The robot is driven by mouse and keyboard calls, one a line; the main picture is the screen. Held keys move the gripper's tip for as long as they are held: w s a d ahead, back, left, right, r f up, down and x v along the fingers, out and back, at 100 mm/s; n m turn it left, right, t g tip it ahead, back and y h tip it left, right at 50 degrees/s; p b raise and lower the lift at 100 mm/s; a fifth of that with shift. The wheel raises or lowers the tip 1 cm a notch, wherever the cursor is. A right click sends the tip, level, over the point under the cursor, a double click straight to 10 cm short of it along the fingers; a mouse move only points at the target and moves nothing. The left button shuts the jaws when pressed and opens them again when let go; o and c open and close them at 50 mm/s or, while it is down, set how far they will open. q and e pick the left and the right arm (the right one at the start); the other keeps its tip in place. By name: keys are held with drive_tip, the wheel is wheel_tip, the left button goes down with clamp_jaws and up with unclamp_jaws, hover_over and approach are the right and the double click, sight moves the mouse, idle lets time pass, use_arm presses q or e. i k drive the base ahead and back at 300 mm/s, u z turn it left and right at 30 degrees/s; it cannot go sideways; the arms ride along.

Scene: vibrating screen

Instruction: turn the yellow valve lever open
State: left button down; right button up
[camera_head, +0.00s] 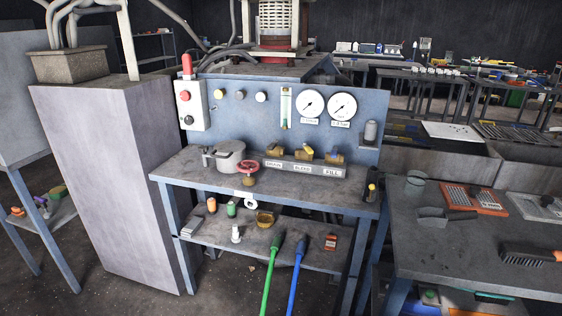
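The labels below appear to read DRAIN, BLEED and FILL. The valves are too small to tell how each lever is turned, or which one is the yellow valve lever. A red handwheel (249,167) sits to their left, near the bench's front edge. Neither of my grippers shows in the head view.
A blue panel behind the valves carries two round gauges (342,106) and a control box (190,106). A lidded grey pot (230,155) stands left of the valves. Green (270,270) and blue (294,275) poles rise before the bench. A grey cabinet (110,170) stands left, a table (450,260) right.

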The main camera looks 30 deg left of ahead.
sight(308, 149)
drive_tip(key=u, duration=0.15)
drive_tip(key=i, duration=1.05)
drive_tip(key=z, duration=0.15)
